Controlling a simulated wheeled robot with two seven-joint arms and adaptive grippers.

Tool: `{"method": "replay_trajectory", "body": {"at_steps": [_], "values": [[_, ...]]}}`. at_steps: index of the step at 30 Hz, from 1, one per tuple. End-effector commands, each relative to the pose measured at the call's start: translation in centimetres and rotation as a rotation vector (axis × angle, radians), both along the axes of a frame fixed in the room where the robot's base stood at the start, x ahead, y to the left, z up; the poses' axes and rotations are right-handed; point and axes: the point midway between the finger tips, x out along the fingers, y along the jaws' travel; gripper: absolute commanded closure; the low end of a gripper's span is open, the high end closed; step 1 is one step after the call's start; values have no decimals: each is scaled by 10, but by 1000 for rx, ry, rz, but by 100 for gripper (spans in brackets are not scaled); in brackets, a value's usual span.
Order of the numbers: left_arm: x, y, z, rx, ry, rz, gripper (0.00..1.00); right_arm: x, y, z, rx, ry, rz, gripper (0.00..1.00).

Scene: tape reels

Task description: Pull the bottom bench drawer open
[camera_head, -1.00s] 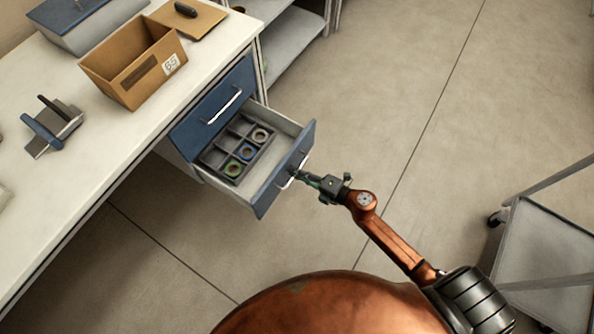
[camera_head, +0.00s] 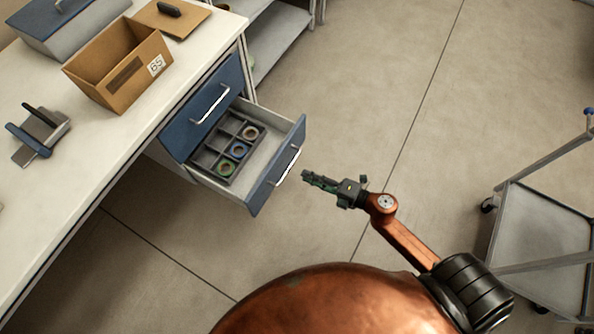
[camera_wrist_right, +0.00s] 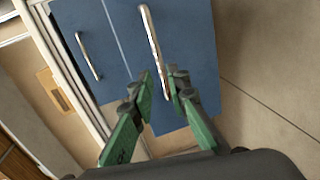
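The bottom bench drawer (camera_head: 277,169) stands pulled out below the closed upper drawer (camera_head: 203,108). It has a blue front, and its silver handle (camera_head: 288,165) faces my right arm. My left gripper is out of view.
On the white bench top (camera_head: 92,138) stand a cardboard box (camera_head: 119,70) marked 65, a grey bin (camera_head: 70,25) with a blue lid and a small tape holder (camera_head: 40,135). A wheeled cart (camera_head: 540,240) stands at right. Floor between drawer and cart is clear.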

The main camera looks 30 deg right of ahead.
Motion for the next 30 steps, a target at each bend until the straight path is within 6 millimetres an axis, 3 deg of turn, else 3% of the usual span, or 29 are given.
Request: {"method": "replay_trajectory", "body": {"at_steps": [3,9,26,30], "values": [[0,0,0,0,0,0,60,-16,-10,3,0,1,0,85],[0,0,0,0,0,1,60,-27,-17,7,0,-1,1,85],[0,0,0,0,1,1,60,-28,-17,7,1,-1,1,85],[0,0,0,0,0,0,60,-25,-27,6,35,17,-66,85]]}}
